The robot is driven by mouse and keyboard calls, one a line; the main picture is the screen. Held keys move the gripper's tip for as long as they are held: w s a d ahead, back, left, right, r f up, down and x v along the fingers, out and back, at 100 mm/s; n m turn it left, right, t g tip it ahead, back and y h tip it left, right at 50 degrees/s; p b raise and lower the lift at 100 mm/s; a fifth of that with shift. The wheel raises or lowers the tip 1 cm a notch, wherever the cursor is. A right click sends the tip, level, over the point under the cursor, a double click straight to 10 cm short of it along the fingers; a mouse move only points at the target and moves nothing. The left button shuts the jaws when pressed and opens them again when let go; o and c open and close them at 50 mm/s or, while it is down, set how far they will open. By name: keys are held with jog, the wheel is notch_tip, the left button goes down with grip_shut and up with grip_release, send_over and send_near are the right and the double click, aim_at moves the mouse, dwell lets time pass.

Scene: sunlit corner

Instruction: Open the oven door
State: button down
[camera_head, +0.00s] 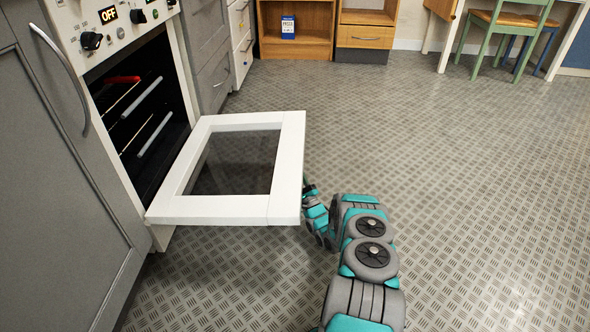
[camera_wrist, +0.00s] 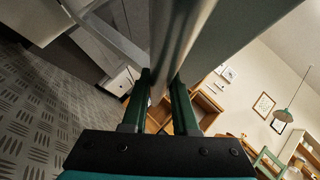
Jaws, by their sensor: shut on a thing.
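The oven (camera_head: 110,25) stands at the left with a white front, knobs and a display reading OFF. Its white-framed oven door (camera_head: 285,160) with a dark glass pane is swung down, about level, and the dark cavity (camera_head: 140,100) with racks is exposed. My gripper (camera_head: 307,188) is at the door's outer right edge, its tips partly hidden by the door. In the wrist view, the two dark green fingers of my gripper (camera_wrist: 163,90) are closed around a metallic bar, the door handle (camera_wrist: 180,35). The handle is hidden in the head view.
A grey cabinet (camera_head: 50,180) with a curved handle stands nearest at left. Grey drawers (camera_head: 212,75) adjoin the oven's far side. A wooden shelf (camera_head: 295,40) stands at the back, and a green chair (camera_head: 508,25) at the back right. The patterned floor (camera_head: 460,180) is clear.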

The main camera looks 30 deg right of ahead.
jog(key=shift+w+a, duration=0.15)
jog(key=shift+a, duration=0.2)
jog(key=c, duration=0.7)
grip_release()
jog(key=shift+d, duration=0.15)
jog(key=shift+s+f, duration=0.25)
jog(key=shift+s, duration=0.15)
jog(key=shift+s+a+f+p, duration=0.15)
jog(key=shift+s+f+p, duration=0.4)
jog(key=shift+s, duration=2.05)
jog(key=shift+s+a+f+p, duration=0.2)
jog(key=shift+s+p, duration=0.7)
jog(key=shift+s, duration=1.65)
jog(key=shift+s+a+f+p, duration=0.15)
jog(key=shift+s+f+p, duration=0.4)
jog(key=shift+s, duration=2.05)
jog(key=shift+r, duration=0.2)
